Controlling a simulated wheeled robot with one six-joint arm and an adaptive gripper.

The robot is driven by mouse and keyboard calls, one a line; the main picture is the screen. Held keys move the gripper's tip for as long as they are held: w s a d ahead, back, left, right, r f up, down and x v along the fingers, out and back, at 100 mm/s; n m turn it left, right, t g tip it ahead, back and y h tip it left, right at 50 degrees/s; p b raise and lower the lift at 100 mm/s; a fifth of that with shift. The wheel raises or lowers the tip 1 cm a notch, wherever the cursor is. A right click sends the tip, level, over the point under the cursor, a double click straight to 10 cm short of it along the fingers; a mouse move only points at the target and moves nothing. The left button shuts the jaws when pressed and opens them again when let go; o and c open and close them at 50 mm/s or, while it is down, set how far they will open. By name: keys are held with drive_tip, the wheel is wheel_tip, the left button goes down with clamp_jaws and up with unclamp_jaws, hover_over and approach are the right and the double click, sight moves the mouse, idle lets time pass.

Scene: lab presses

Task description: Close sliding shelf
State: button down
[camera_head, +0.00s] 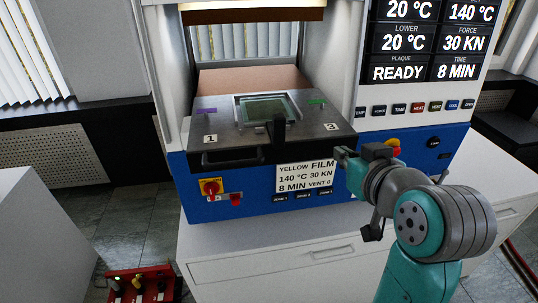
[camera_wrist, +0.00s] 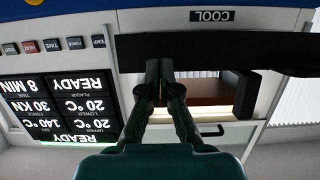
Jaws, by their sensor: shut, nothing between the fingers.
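The sliding shelf (camera_head: 315,132) is a dark metal plate standing out from the press opening. It carries a square frame with a greenish pane (camera_head: 265,110) and labels 1 and 3. A black handle bar (camera_head: 232,157) runs along its front left. A black upright block (camera_head: 278,130) stands near its front middle. My gripper (camera_head: 338,153) is shut and empty at the shelf's front right corner; I cannot tell whether it touches. In the wrist view, my shut fingers (camera_wrist: 165,72) lie against a dark slab (camera_wrist: 225,48), probably the shelf.
The white and blue press (camera_head: 240,203) stands on a white drawer cabinet (camera_head: 290,265). Its right side carries a display (camera_head: 430,40) and a row of buttons (camera_head: 415,108). A red emergency knob (camera_head: 393,146) is just behind my gripper. A red tool rack (camera_head: 140,285) stands on the floor.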

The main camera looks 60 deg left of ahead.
sight(334, 139)
drive_tip(key=shift+a, duration=0.1)
idle(0.3)
drive_tip(key=shift+w+a, duration=0.35)
drive_tip(key=shift+a, duration=0.45)
drive_tip(key=shift+w+a, duration=0.4)
drive_tip(key=shift+a, duration=0.45)
drive_tip(key=shift+w+a, duration=0.35)
drive_tip(key=shift+a, duration=0.45)
drive_tip(key=shift+w+a, duration=0.35)
drive_tip(key=shift+a, duration=0.5)
drive_tip(key=shift+w+a, duration=0.3)
drive_tip(key=shift+a, duration=0.55)
drive_tip(key=shift+w+a, duration=0.35)
drive_tip(key=shift+a, duration=0.5)
drive_tip(key=shift+w+a, duration=0.35)
drive_tip(key=shift+a, duration=0.5)
drive_tip(key=shift+w+a, duration=0.35)
drive_tip(key=shift+a, duration=0.45)
drive_tip(key=shift+w+a, duration=0.35)
drive_tip(key=shift+a, duration=0.5)
drive_tip(key=shift+w+a, duration=0.35)
drive_tip(key=shift+a, duration=0.5)
drive_tip(key=shift+w+a, duration=0.35)
drive_tip(key=shift+a, duration=0.5)
drive_tip(key=shift+w+a, duration=0.35)
drive_tip(key=shift+a, duration=0.6)
